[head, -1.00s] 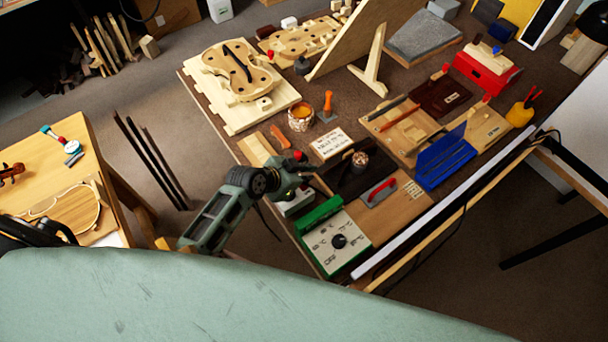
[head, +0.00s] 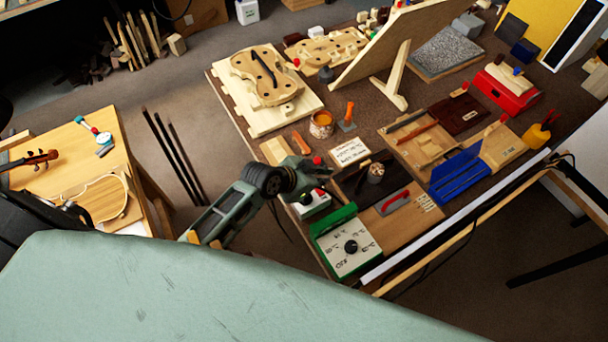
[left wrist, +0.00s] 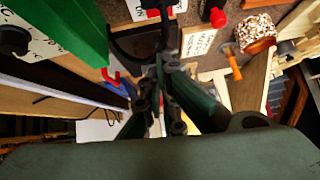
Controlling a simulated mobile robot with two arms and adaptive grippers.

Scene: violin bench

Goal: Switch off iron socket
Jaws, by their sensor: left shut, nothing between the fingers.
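A small white box (head: 312,205) with a red and a green button on top stands at the near left edge of the bench; it may be the iron socket, but its label is unreadable. My left gripper (head: 308,170) is just behind the box in the head view, shut and empty, and seems apart from it. The closed fingers (left wrist: 163,62) point up the left wrist view. Beside the box is a green-and-white controller (head: 346,248) with a black dial; its green side also shows in the left wrist view (left wrist: 75,25). My right gripper is not in view.
A red knob (head: 317,160) is close to the left fingertips. Behind are a sign (head: 349,151), a jar (head: 321,124) and a violin body on a board (head: 226,93). A red-handled tool (head: 397,201) and a blue case (head: 459,176) lie to the right.

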